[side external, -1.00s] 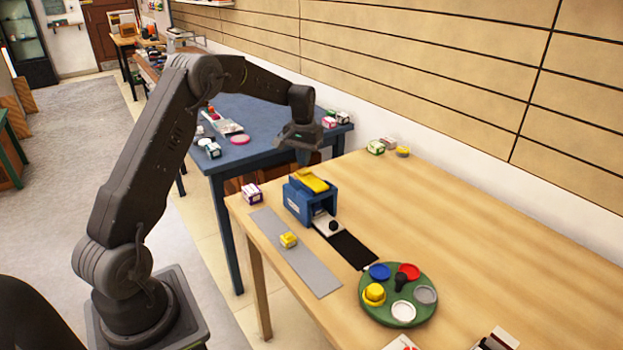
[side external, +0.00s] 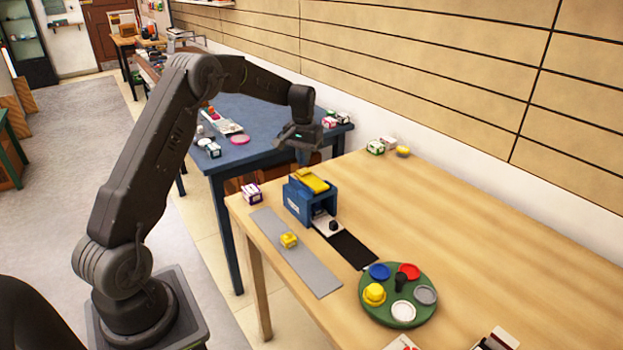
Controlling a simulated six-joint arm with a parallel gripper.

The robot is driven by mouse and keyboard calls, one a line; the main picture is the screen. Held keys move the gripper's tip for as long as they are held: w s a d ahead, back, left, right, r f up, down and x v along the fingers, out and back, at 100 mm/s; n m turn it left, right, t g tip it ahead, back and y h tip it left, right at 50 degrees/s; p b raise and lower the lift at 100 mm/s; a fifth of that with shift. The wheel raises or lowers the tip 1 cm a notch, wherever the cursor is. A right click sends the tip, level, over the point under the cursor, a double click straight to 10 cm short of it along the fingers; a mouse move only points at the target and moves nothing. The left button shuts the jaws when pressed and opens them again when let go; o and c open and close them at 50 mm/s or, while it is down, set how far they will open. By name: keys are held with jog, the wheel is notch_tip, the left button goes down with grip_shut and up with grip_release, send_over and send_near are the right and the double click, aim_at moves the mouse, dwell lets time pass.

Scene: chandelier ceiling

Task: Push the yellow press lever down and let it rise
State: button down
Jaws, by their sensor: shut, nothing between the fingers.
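The yellow press lever (side external: 312,181) sits on top of the blue press (side external: 311,204), near the left end of the wooden table. A white slide with a dark knob (side external: 333,225) sticks out of the press's front opening. My gripper (side external: 304,160) points down just above and behind the lever, with its fingers shut and empty. I cannot tell whether the fingertips touch the lever.
A grey strip (side external: 318,282) with a yellow block (side external: 289,240) lies left of the press. A black strip (side external: 354,250) lies in front of it. A green round tray (side external: 428,305) holds several coloured discs. A small box (side external: 252,193) stands left.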

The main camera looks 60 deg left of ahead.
aim_at(304, 172)
jog(key=shift+f, duration=0.15)
jog(key=shift+f, duration=1.15)
jog(key=shift+d+f, duration=0.2)
jog(key=shift+f, duration=1.1)
jog(key=shift+a+r, duration=0.2)
jog(key=shift+r, duration=2.05)
jog(key=shift+a+r, duration=0.15)
jog(key=shift+r, duration=2.05)
